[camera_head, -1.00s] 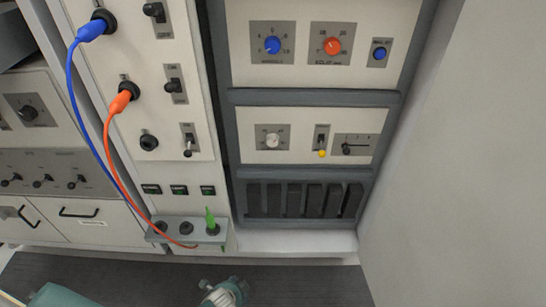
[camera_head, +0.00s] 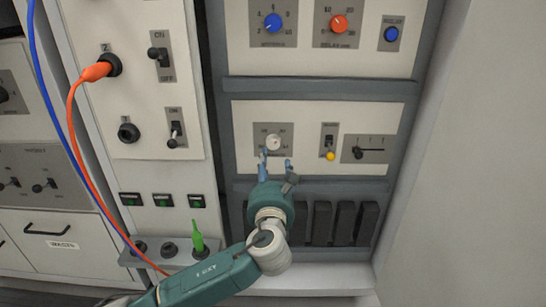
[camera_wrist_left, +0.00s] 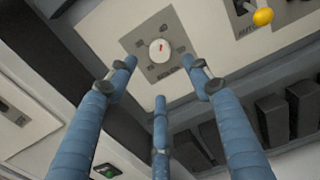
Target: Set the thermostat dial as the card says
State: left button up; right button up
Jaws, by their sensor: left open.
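A white dial (camera_head: 273,142) with a red pointer mark sits on a small grey plate in the lower panel. In the left wrist view the same dial (camera_wrist_left: 160,49) shows between and beyond my fingertips, its plate lettering too small to read. My left gripper (camera_head: 276,163) is open and empty, just below and in front of the dial. In the left wrist view its blue fingers (camera_wrist_left: 160,78) are spread apart and none is seen touching the dial. My right gripper is not in view. I cannot make out a card.
A toggle with a yellow tip (camera_head: 330,156) and a slider (camera_head: 358,150) are right of the dial. Blue (camera_head: 273,23) and orange (camera_head: 339,24) knobs are above. An orange cable (camera_head: 82,150) and green plug (camera_head: 197,240) are at left.

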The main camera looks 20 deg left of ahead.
aim_at(273, 146)
pick_arm(q)
jog(key=b+x, duration=0.1)
jog(key=x, duration=0.8)
jog(key=shift+f+b, duration=0.2)
jog(key=shift+b, duration=0.2)
jog(key=shift+w+a, duration=0.15)
jog(key=shift+w, duration=0.45)
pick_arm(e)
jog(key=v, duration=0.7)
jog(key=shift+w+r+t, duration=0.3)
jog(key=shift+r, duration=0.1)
pick_arm(q)
jog(key=shift+r, duration=0.1)
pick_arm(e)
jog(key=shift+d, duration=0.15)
pick_arm(q)
jog(key=c, duration=1.1)
jog(key=shift+c, duration=0.3)
jog(key=shift+n, duration=0.3)
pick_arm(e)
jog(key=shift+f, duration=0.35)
